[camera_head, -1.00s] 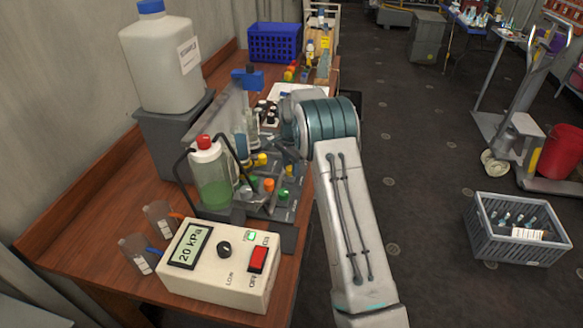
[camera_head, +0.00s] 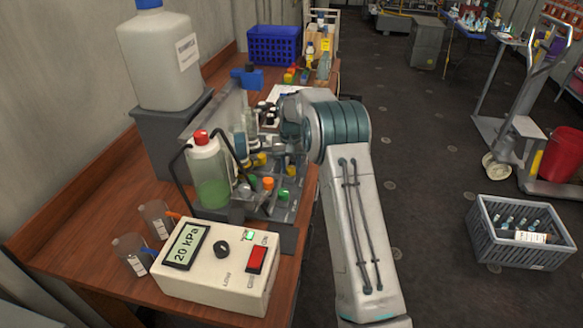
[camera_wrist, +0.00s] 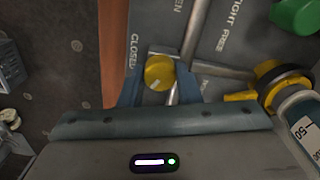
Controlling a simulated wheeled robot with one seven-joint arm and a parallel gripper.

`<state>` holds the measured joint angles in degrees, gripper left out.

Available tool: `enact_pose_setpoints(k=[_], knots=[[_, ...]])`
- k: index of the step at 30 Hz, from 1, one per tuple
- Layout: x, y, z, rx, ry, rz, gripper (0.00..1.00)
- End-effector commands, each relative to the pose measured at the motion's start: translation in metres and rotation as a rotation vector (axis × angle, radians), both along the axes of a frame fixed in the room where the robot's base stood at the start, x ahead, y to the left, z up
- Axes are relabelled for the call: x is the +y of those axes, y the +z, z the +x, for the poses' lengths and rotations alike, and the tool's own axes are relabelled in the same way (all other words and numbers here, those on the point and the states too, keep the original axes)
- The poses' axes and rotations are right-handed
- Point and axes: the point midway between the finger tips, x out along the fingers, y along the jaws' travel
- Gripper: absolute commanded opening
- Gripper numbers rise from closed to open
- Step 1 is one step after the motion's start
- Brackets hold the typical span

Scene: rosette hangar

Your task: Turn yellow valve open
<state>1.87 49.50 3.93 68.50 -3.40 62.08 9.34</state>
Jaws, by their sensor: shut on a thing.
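Another yellow part (camera_wrist: 268,80) with a black ring lies to the right, and a green knob (camera_wrist: 295,15) is at the upper right. In the head view, my gripper is mostly hidden behind my arm at the rack (camera_head: 285,212) of coloured knobs.
A control box (camera_head: 218,262) reading 20 kPa and a bottle of green liquid (camera_head: 209,178) stand close to the rack. A large white canister (camera_head: 162,65) is behind them. A grey crate (camera_head: 520,232) lies on the floor at right, with open floor between.

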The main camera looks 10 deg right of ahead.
Motion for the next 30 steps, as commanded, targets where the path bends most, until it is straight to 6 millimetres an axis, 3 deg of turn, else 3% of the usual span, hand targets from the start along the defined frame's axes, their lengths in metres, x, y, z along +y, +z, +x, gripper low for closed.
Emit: enact_pose_setpoints(k=[15, 30], knots=[[-0.0004, 0.0000, -0.0005, 0.002, 0.405, 0.001, 0.08], [0.0001, 0.0000, -0.0005, 0.002, 0.532, 0.000, 0.08]])
